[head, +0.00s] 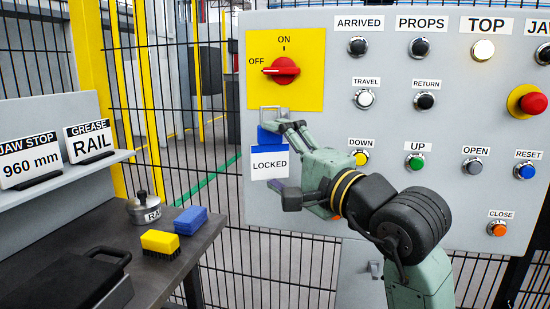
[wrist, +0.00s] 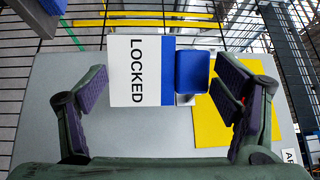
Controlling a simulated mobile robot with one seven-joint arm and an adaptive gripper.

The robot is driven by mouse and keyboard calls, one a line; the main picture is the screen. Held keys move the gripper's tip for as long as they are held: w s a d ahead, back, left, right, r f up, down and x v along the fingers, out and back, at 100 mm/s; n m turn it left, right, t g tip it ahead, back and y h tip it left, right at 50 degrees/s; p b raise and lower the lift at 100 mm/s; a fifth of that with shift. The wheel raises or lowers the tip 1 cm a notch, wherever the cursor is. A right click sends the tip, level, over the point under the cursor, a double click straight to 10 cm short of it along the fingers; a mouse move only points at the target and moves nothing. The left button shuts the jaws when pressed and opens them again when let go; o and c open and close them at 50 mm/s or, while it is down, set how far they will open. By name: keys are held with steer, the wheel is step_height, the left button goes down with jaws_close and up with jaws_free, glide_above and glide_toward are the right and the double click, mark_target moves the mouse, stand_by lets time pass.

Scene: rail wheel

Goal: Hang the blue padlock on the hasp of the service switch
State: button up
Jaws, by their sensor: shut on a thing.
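The blue padlock (head: 268,135) is upright at the lower edge of the switch's yellow plate, with a white LOCKED tag (head: 269,163) below it. My gripper (head: 284,157) is shut on the padlock with its tag, one finger near the body and one near the tag's bottom. The wrist view shows the padlock (wrist: 192,72) and tag (wrist: 137,72) between the fingers. A grey loop (head: 274,110) shows above the body, over the plate's lower edge. I cannot tell shackle from hasp there, nor whether they are linked. The service switch's red knob (head: 281,70) points to OFF.
The grey panel (head: 320,215) carries several buttons right of the switch, and a red stop button (head: 527,101). A dark bench (head: 180,255) at left holds a yellow brush (head: 160,242), a blue block (head: 190,220) and a lidded pot (head: 144,209). Wire mesh stands behind.

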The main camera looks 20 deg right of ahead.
steer(key=shift+w+d+f+p, duration=0.1)
steer(key=shift+w+d+p, duration=0.4)
steer(key=shift+w, duration=0.45)
steer(key=shift+w+d+f+p, duration=0.1)
steer(key=shift+w+d+p, duration=0.25)
steer(key=shift+w+d, duration=0.5)
steer(key=shift+w+d+f+p, duration=0.1)
steer(key=shift+w+d+p, duration=0.35)
steer(key=shift+w, duration=0.55)
steer(key=shift+w+d+f+b, duration=0.45)
steer(key=shift+w+f+b, duration=0.15)
steer(key=shift+b, duration=0.45)
steer(key=o, duration=1.2)
glide_toward(286, 150)
steer(key=w+d+f, duration=0.2)
steer(key=d, duration=0.1)
steer(key=shift+w+f, duration=0.3)
steer(key=shift+w, duration=0.05)
